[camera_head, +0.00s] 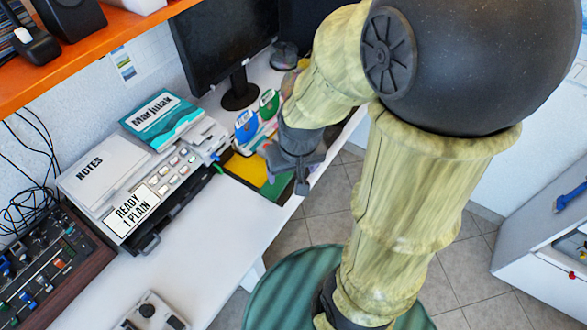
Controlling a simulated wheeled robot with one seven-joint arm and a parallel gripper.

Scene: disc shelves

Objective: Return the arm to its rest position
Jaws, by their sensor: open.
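My arm rises large from the lower middle, bends at a dark round joint at the top, and folds back down toward the desk. My gripper (301,178) is at the end of the arm, by the desk's front edge near the middle of the picture. It is small and partly dark here, and its fingers point down. I see nothing held between them. Part of the arm hides the desk's far right side.
A white desk (215,240) holds a printer-like machine (150,180), a teal box (162,117), a dark monitor (220,45) and a mixer (45,265). An orange shelf (95,55) hangs above. Tiled floor (300,230) is open at right, before a white cabinet (540,240).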

